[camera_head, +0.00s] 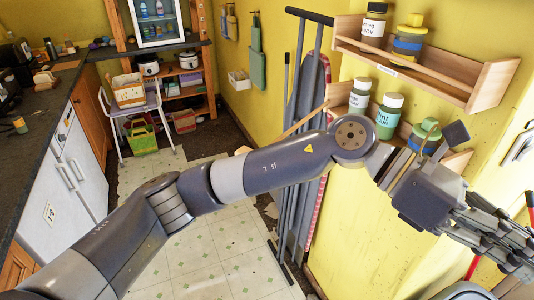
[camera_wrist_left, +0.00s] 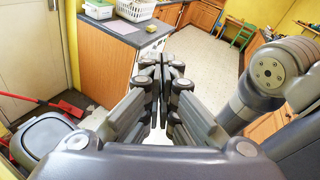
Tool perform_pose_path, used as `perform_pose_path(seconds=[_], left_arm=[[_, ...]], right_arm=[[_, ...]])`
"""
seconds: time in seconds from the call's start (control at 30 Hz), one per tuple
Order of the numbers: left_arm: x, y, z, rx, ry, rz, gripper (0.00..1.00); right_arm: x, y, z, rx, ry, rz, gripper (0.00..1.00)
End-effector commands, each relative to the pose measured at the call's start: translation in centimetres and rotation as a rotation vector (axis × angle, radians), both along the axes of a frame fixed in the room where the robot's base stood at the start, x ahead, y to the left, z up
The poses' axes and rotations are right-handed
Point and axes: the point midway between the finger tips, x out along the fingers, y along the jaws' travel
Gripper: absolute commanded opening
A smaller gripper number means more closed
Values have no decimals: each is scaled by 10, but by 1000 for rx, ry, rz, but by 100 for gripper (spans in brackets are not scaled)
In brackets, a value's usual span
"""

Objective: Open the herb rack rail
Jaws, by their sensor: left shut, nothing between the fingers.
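The herb rack (camera_head: 490,82) is a wooden two-tier shelf on the yellow wall in the head view. Its upper rail (camera_head: 400,62) runs across the front of the upper jars. A thin wooden bar (camera_head: 302,123) sticks out leftward from the lower tier's left end; it looks like the lower rail swung outward, but my arm hides part of it. Lower jars (camera_head: 389,113) stand behind my arm. My left gripper (camera_head: 510,250) is at the lower right, below and right of the rack. In the wrist view its fingers (camera_wrist_left: 166,72) are shut and empty. My right gripper is not shown.
Grey poles and a folded ironing board (camera_head: 312,85) lean on the wall left of the rack. A counter (camera_head: 45,110) lines the left side. A small table with a basket (camera_head: 128,90) stands at the back. A grey bin (camera_wrist_left: 45,140) shows in the wrist view. The tiled floor between is clear.

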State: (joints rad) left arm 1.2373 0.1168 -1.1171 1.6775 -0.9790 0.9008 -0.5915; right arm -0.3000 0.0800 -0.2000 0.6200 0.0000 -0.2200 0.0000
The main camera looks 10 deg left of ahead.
Motion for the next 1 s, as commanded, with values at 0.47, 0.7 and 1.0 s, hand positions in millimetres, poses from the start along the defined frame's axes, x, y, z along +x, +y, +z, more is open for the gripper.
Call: perform_pose_path(seconds=[0.47, 0.7, 1.0], left_arm=[[141, 171, -57, 1048, -834, -196, 0], [178, 256, 5, 1430, -925, -175, 0], [184, 277, 4, 1499, -924, -172, 0]], right_arm=[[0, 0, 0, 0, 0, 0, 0], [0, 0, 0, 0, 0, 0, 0], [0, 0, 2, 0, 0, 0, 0]])
